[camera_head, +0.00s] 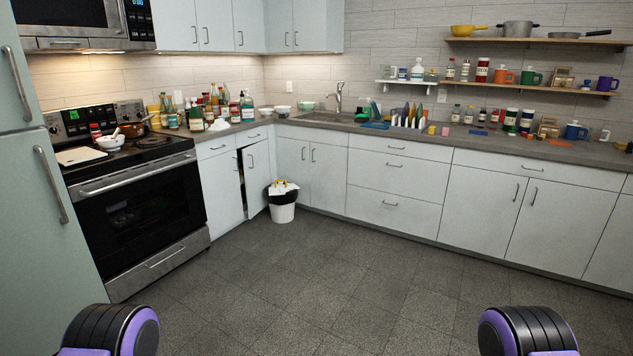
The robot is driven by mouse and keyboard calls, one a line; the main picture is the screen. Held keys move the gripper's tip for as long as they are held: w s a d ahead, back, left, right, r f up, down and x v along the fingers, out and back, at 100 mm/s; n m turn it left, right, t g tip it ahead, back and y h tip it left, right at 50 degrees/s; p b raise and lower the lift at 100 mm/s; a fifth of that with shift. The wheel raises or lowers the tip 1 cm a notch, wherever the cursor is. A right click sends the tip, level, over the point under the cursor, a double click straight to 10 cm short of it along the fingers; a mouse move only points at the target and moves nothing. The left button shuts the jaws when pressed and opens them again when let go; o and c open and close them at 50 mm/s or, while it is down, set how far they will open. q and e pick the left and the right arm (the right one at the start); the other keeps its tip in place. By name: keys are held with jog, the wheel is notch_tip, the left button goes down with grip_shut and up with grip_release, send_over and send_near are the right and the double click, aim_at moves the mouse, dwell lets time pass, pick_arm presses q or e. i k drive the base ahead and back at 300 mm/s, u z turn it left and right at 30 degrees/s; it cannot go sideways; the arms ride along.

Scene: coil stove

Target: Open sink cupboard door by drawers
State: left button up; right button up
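The sink cupboard stands at the back, below the steel tap (338,97) and sink. It has two pale doors, and both look shut. The right sink cupboard door (328,178) is next to the drawers and has a small vertical handle (313,155) near its upper left edge. The left sink cupboard door (291,163) is beside it, partly hidden by the bin. The stack of drawers (393,180) to the right is shut. My grippers are not in view; only rounded black and purple parts of my arms show at the bottom left and right.
A white bin (283,212) with a black liner stands before the left sink door. A corner cupboard door (257,185) on the left wall is ajar. The stove (130,190) and fridge (40,210) are at left.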

aim_at(328, 162)
jog(key=u, duration=0.25)
jog(key=i, duration=2.7)
jog(key=z, duration=0.4)
jog(key=i, duration=2.65)
jog(key=z, duration=0.6)
jog(key=i, duration=0.45)
jog(key=z, duration=0.1)
